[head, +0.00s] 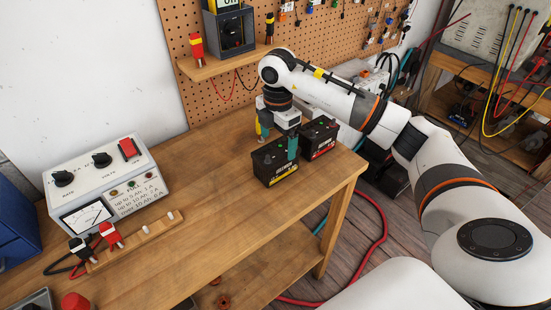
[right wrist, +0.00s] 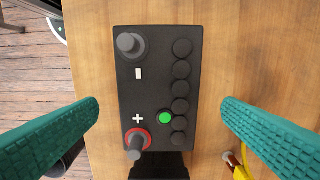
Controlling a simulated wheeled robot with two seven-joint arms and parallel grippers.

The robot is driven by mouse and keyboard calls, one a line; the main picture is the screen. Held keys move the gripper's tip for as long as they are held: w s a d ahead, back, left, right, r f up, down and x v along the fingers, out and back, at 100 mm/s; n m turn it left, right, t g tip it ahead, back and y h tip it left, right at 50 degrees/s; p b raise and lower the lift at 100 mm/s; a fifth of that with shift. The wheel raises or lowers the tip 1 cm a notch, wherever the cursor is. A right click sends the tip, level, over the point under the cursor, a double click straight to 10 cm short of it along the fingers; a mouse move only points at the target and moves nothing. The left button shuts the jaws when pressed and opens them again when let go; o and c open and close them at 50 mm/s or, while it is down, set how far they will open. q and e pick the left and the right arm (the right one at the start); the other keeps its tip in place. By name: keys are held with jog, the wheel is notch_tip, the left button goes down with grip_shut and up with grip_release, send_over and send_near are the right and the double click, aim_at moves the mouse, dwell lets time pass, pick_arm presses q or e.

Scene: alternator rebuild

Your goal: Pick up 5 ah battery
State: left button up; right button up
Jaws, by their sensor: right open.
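Two black batteries stand upright on the wooden workbench in the head view. The front one has a yellow label (head: 277,178); the one behind and to its right has a red label (head: 320,140). I cannot read which is the 5 Ah one. My right gripper (head: 278,150) is open over the front battery, fingers pointing down. In the right wrist view a battery top (right wrist: 157,80), with two terminals, several round caps and a green indicator, lies between the spread teal fingers (right wrist: 160,138), with gaps on both sides. My left gripper is not in view.
A charger (head: 105,180) with dials stands at the bench's left, beside a wooden strip (head: 150,235) with red and black clamps. A yellow item (right wrist: 238,168) sits near the right finger. The bench's right edge (head: 350,180) is close; its middle is clear.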

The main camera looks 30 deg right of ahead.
aim_at(276, 158)
jog(key=shift+f, duration=0.95)
jog(key=f, duration=0.1)
jog(key=f+p, duration=0.1)
jog(key=f, duration=0.1)
jog(key=f+p, duration=0.1)
jog(key=f, duration=0.1)
jog(key=shift+s+a, duration=0.1)
jog(key=shift+a, duration=0.2)
jog(key=shift+f, duration=0.25)
jog(key=shift+c, duration=0.6)
jog(key=c, duration=1.8)
jog(key=shift+w+r, duration=0.2)
grip_shut()
jog(key=shift+r, duration=0.1)
